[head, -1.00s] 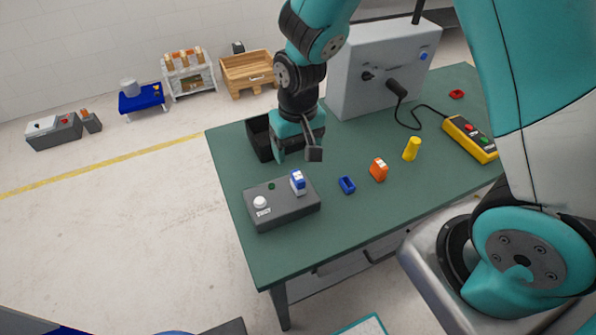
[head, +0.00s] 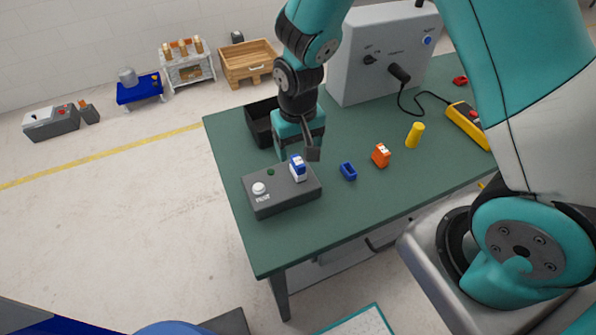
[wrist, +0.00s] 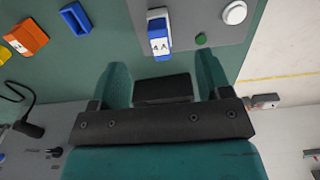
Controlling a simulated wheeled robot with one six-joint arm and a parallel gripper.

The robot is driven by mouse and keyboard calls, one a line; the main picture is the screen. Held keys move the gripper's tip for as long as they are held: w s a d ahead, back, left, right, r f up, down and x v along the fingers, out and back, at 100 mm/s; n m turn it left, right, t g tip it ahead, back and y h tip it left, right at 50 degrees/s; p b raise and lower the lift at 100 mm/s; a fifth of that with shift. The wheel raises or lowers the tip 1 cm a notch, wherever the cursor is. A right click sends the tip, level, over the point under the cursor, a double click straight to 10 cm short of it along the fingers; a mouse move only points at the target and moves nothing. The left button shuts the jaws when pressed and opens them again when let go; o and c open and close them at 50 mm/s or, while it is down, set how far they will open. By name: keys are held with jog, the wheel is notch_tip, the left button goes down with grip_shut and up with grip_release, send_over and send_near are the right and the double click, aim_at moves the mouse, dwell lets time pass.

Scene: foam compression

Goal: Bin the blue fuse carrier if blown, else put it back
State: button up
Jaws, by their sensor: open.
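The blue fuse carrier (head: 298,168), with a white lower part, stands upright in the top of a grey test box (head: 285,192). In the wrist view the carrier (wrist: 159,40) lies ahead of the fingertips, in line with the gap between them. My gripper (head: 297,153) is open and empty, just behind and above the carrier, apart from it. The box has a white button (head: 259,188) and a small green lamp (wrist: 201,39) that looks dark; I cannot tell if it is lit. An empty blue holder (head: 348,171) sits right of the box. A black open bin (head: 259,125) is behind my gripper.
A large grey cabinet (head: 375,60) with a black plug and cable is at the back. The front of the table is clear.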

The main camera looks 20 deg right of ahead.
aim_at(298, 161)
notch_tip(298, 161, down, 5)
jog(key=b, duration=0.3)
jog(key=shift+f, duration=0.15)
dwell(1.0)
grip_shut()
jog(key=shift+r+p, duration=2.6)
jog(key=shift+r, duration=0.5)
